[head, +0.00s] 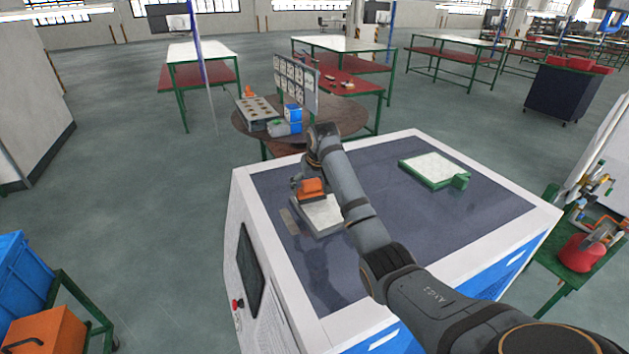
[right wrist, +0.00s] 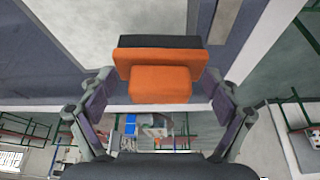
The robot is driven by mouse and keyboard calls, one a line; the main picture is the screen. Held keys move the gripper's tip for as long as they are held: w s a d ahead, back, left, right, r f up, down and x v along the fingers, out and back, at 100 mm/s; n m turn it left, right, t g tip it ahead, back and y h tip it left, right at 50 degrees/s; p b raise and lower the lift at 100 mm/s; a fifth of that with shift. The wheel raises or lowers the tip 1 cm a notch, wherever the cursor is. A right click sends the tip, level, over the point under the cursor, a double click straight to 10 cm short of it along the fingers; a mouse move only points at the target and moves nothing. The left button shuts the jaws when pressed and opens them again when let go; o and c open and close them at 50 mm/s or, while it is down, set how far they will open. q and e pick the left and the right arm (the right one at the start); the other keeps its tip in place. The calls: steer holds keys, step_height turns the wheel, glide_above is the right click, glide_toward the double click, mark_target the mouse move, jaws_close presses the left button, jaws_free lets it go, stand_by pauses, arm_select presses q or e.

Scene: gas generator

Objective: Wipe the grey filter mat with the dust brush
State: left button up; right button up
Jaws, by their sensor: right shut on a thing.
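The grey filter mat (head: 322,212) lies in a pale frame on the dark top of the white machine, left of its middle. It also shows in the right wrist view (right wrist: 112,18). The dust brush (head: 311,187) has an orange body and a dark base; it also shows in the right wrist view (right wrist: 160,80). My right gripper (head: 307,184) is shut on the brush, with a finger on each side of the orange handle. The brush is at the mat's far edge; I cannot tell whether it touches the mat. My left gripper is out of view.
A green-framed pale panel (head: 434,168) lies on the right part of the machine top (head: 400,210). A small flat grey plate (head: 290,221) is left of the mat. Beyond the machine, a round brown table (head: 345,119) holds a tray and small boxes.

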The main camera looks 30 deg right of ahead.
steer(key=shift+d+r, duration=0.2)
steer(key=shift+r, duration=0.3)
steer(key=shift+d+r, duration=0.2)
steer(key=shift+r, duration=0.3)
steer(key=shift+s+a+r, duration=0.1)
steer(key=shift+a+r, duration=0.05)
steer(key=shift+r, duration=0.7)
steer(key=shift+a+r, duration=0.1)
steer(key=shift+r, duration=0.7)
steer(key=shift+d, duration=0.1)
